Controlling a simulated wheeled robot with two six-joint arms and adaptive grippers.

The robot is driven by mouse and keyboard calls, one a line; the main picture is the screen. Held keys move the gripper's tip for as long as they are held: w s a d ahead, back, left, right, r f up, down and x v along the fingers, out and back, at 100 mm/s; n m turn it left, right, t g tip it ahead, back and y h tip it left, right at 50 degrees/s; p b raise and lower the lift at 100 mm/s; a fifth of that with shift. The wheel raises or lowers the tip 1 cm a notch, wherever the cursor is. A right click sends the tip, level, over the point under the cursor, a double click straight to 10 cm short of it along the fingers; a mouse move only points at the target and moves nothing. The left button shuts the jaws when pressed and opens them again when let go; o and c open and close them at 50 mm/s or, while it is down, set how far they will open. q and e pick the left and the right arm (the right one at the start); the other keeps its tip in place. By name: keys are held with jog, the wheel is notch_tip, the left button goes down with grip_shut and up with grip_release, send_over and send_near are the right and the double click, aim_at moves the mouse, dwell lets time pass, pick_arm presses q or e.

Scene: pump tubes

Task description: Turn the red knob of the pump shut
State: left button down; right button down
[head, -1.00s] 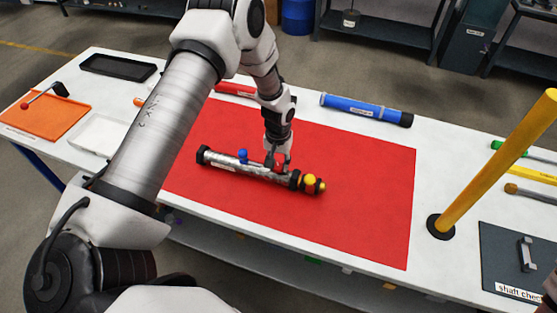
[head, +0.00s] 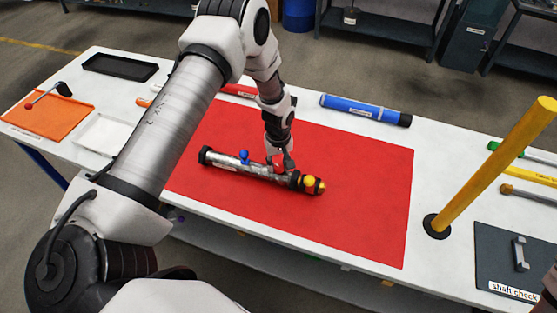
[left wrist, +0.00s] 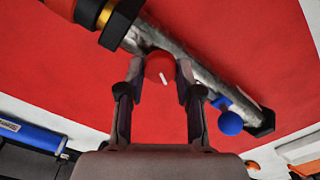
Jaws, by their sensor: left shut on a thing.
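The pump (head: 225,163) is a silver tube with black ends, lying on a red mat (head: 350,200). It carries a blue knob (head: 244,157) and a yellow knob (head: 309,181). The red knob (left wrist: 158,70), with a white mark on its face, sits on the tube between these two. My left gripper (head: 280,163) reaches down from above and is shut on the red knob. In the left wrist view its two fingers (left wrist: 160,85) stand on either side of the knob, and the white mark slants. The blue knob also shows there (left wrist: 230,123). My right gripper is not in view.
A blue tube (head: 365,110) and a red tube (head: 238,90) lie along the back of the white table. A tall yellow post (head: 490,165) stands at the right beside a dark board (head: 505,265). Trays are at the left. The mat's right part is clear.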

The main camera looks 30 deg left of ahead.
aim_at(278, 165)
pick_arm(q)
jog(key=c, duration=0.8)
grip_release()
jog(key=shift+f, duration=0.1)
jog(key=shift+o, duration=0.2)
jog(key=shift+w+a, duration=0.1)
jog(key=shift+a, duration=0.05)
notch_tip(278, 165, up, 12)
jog(key=shift+f, duration=0.1)
